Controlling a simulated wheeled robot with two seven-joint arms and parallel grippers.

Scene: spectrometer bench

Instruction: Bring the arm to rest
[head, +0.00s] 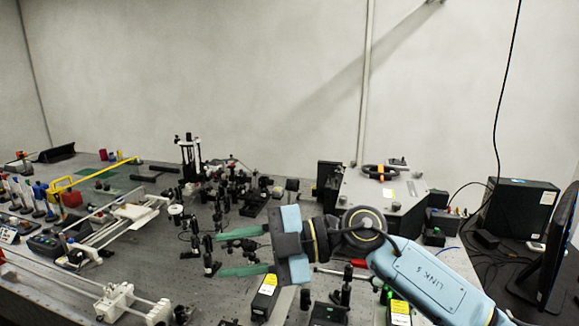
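My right arm (430,280), blue with dark joints, reaches in from the lower right over the optical bench (60,290). Its gripper (218,254) points left, and its two green fingers stand apart with a clear gap. I see nothing held between them. Dark optical posts (207,255) show close to the fingertips; I cannot tell how far below or behind they are. My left gripper is not in view.
Dense optics mounts (230,190) fill the bench's middle. White rail assemblies (130,215) and a yellow-handled item (90,175) are at left. A light grey instrument box (380,205) stands behind my arm. A black case (520,210) and monitor (558,250) are at right.

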